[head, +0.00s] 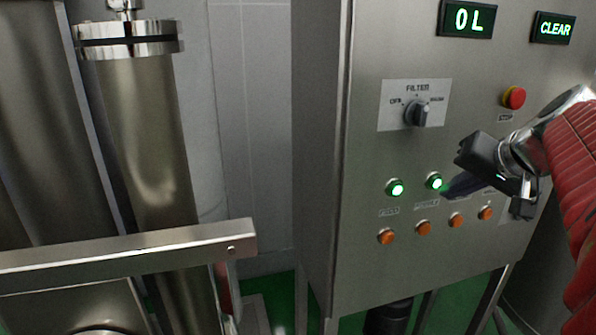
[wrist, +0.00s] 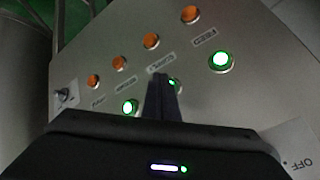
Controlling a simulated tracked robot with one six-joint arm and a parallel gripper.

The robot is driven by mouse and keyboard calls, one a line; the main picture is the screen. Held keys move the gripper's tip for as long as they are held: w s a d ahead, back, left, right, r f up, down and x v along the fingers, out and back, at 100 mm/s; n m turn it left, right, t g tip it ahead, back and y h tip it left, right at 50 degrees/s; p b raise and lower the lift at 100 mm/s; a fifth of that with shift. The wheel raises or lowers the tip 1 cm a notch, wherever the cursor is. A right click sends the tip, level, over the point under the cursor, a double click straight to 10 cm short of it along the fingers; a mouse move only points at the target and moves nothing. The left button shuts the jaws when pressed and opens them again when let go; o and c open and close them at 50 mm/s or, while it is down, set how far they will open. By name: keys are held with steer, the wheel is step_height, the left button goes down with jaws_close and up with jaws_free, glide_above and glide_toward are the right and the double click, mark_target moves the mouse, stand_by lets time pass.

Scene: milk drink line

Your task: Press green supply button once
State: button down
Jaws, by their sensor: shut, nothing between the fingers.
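The green supply button (head: 434,181) is lit, second from the left in the row of green buttons on the steel panel. Its label below is small and blurred. My gripper (head: 448,190) is shut and empty, its fingertips at the lower right edge of this button. In the wrist view, the gripper (wrist: 163,80) covers part of the supply button (wrist: 173,83), and only a green sliver shows beside the fingers. I cannot tell whether the tips touch it.
The lit green feed button (head: 396,188) is left of it; another green button (wrist: 130,107) lies on the other side. Several orange buttons (head: 386,236) run below. The filter knob (head: 417,113) and red stop button (head: 513,97) sit above. A steel rail (head: 130,258) stands left.

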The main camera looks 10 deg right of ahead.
steer(key=shift+s, duration=0.1)
steer(key=shift+s+d, duration=0.1)
steer(key=shift+s, duration=2.3)
steer(key=shift+w+r, duration=0.1)
